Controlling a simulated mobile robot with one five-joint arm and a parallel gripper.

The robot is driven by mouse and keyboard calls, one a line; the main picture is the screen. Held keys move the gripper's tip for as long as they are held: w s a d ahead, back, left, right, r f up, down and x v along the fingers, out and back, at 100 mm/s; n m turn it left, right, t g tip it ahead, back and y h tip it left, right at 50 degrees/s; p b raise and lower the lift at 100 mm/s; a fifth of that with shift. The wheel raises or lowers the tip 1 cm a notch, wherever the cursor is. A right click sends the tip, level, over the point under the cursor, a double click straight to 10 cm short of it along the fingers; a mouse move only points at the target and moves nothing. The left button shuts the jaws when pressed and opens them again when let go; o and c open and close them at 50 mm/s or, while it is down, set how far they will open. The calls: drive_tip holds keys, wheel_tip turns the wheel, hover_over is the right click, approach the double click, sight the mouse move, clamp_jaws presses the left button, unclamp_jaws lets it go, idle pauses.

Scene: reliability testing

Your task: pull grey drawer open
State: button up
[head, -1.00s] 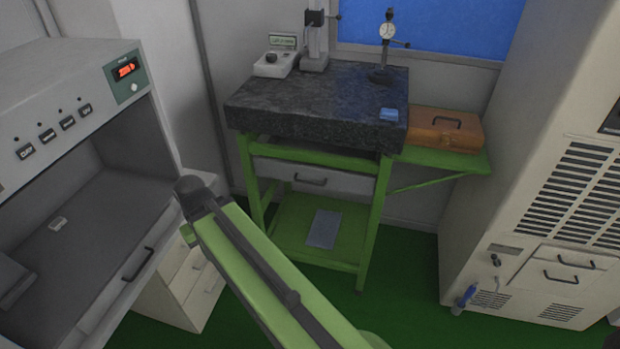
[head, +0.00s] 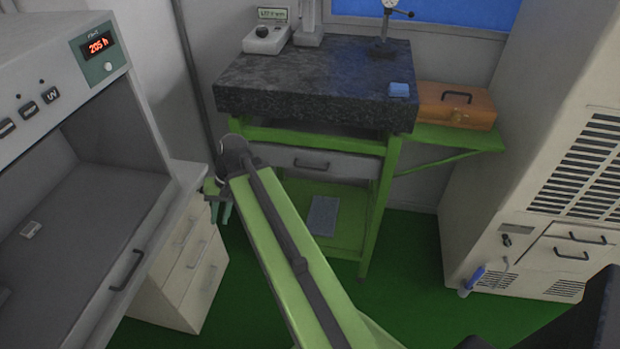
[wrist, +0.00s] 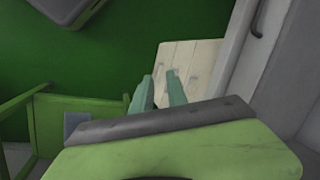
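The grey drawer (head: 345,167) sits under the dark granite slab in the green stand, in the head view. Its front looks flush with the frame, and its dark handle (head: 311,164) faces me. My arm covers part of the left side of the stand. My gripper (head: 221,213) is left of the drawer and lower in the picture, apart from it, with its fingers pointing down. In the wrist view its two greenish fingers (wrist: 160,76) stand apart with nothing between them. I cannot make out the drawer in the wrist view.
A beige drawer cabinet (head: 185,270) stands left, beside a grey hood cabinet (head: 150,190). The granite slab (head: 310,90) carries instruments. An orange case (head: 456,105) rests on a side shelf. A tall beige machine (head: 540,150) stands right. Green floor (head: 420,270) is open before the stand.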

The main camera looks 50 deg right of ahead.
drive_tip(key=s+d+f+m+t+y+b, duration=0.1)
drive_tip(key=d+f+m+t+b, duration=0.15)
drive_tip(key=d, duration=0.35)
drive_tip(key=s+d+f+m+t+y+b, duration=0.1)
drive_tip(key=d+m+b, duration=0.15)
drive_tip(key=d, duration=0.45)
drive_tip(key=m+t+h+b, duration=0.2)
drive_tip(key=m+t+b, duration=0.7)
drive_tip(key=m+t, duration=0.2)
approach(310, 168)
drive_tip(key=shift+g, duration=0.35)
drive_tip(key=b+x, duration=0.4)
drive_tip(key=x, duration=0.6)
drive_tip(key=shift+w+d+r, duration=0.1)
drive_tip(key=shift+w+d, duration=0.05)
drive_tip(key=shift+w, duration=0.1)
clamp_jaws()
